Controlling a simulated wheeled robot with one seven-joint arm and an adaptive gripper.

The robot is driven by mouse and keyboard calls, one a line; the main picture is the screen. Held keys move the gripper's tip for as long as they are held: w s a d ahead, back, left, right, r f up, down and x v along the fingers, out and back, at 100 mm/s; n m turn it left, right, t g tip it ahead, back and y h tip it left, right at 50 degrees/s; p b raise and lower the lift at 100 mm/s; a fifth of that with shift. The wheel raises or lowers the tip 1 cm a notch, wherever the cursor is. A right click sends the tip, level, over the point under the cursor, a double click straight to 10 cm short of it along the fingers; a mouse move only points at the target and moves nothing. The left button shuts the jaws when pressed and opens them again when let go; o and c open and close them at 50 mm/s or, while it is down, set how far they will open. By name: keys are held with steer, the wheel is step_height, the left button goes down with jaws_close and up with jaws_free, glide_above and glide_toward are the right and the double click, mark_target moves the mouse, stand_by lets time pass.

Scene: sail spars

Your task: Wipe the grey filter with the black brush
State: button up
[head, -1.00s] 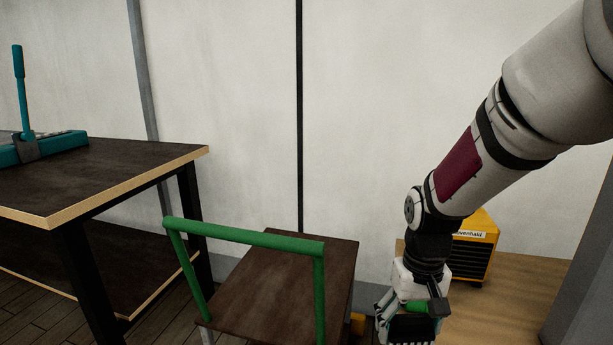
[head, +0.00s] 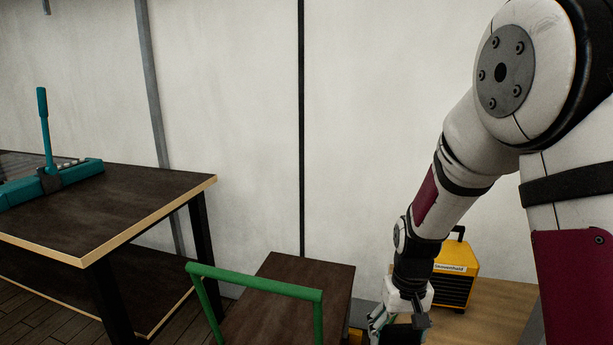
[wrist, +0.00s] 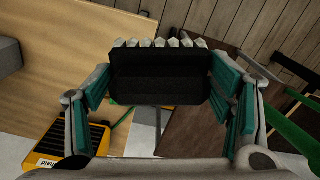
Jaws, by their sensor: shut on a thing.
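My gripper (head: 397,330) is at the bottom edge of the head view, its fingertips partly cut off. In the wrist view my gripper (wrist: 158,84) is shut on the black brush (wrist: 155,68), a dark block with a row of pale bristle tufts along its far edge. The brush sits between the teal finger pads, held above the floor area. I cannot pick out the grey filter for sure. A plain grey block (wrist: 9,56) shows at the left edge of the wrist view, on or beside the pale wooden surface, apart from the brush.
A yellow machine (head: 457,272) with a black grille stands on the wooden surface (head: 500,305) by the wall. A cart with a dark top (head: 295,285) and green handle (head: 255,280) is left of my gripper. A dark workbench (head: 130,205) holds a teal tool (head: 48,178).

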mark_target(401, 342)
steer(key=shift+s+d+r+p, duration=0.1)
steer(key=shift+s+r+p, duration=0.55)
steer(key=shift+p, duration=0.55)
steer(key=shift+s+r+p, duration=0.3)
steer(key=shift+r+p, duration=0.5)
steer(key=shift+p, duration=0.35)
steer(key=shift+w, duration=0.1)
